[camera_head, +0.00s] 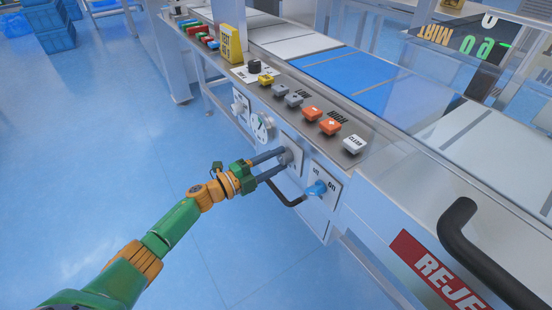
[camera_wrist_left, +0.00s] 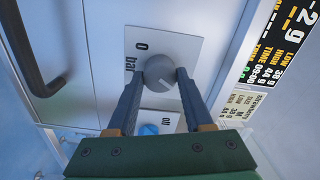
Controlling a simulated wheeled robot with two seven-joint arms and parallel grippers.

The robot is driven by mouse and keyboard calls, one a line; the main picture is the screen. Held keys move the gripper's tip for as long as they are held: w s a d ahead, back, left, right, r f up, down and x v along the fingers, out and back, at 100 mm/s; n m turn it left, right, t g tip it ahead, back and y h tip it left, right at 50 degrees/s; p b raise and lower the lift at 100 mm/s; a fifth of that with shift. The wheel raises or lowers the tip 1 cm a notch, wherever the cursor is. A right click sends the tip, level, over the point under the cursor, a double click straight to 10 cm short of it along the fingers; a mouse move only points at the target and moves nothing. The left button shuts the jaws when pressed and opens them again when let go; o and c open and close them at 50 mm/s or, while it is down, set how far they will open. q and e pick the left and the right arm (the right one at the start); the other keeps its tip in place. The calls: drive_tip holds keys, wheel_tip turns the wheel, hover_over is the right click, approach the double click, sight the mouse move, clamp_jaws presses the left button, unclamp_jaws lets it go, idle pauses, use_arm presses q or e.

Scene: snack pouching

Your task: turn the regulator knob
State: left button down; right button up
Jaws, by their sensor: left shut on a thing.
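The regulator knob (camera_wrist_left: 162,73) is a round grey knob on a white plate (camera_wrist_left: 186,47) marked "0" and "bar". It also shows on the machine's front panel in the head view (camera_head: 288,156). My left gripper (camera_wrist_left: 160,78) is shut on the knob, with one dark finger on each side of it. In the head view my left gripper (camera_head: 281,162) reaches the panel from the left, its fingers partly covering the knob. My right gripper is not in view.
A blue switch (camera_head: 317,188) sits on the plate to the right. A white gauge (camera_head: 262,127) is to the left. A black handle (camera_head: 287,197) lies just below the gripper. Several buttons (camera_head: 312,113) line the ledge above.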

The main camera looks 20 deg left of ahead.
use_arm(q)
drive_tip(key=shift+n, duration=0.8)
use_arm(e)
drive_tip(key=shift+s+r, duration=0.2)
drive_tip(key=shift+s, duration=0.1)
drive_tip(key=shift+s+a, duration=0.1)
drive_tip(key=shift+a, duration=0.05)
use_arm(q)
drive_tip(key=shift+c, duration=1.5)
unclamp_jaws()
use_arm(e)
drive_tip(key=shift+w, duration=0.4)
use_arm(q)
drive_tip(key=shift+s+a+p, duration=0.2)
drive_tip(key=shift+s+p, duration=0.05)
drive_tip(key=shift+p, duration=0.1)
drive_tip(key=p+v, duration=0.1)
drive_tip(key=v, duration=0.5)
drive_tip(key=shift+s+a, duration=0.15)
drive_tip(key=shift+s, duration=0.05)
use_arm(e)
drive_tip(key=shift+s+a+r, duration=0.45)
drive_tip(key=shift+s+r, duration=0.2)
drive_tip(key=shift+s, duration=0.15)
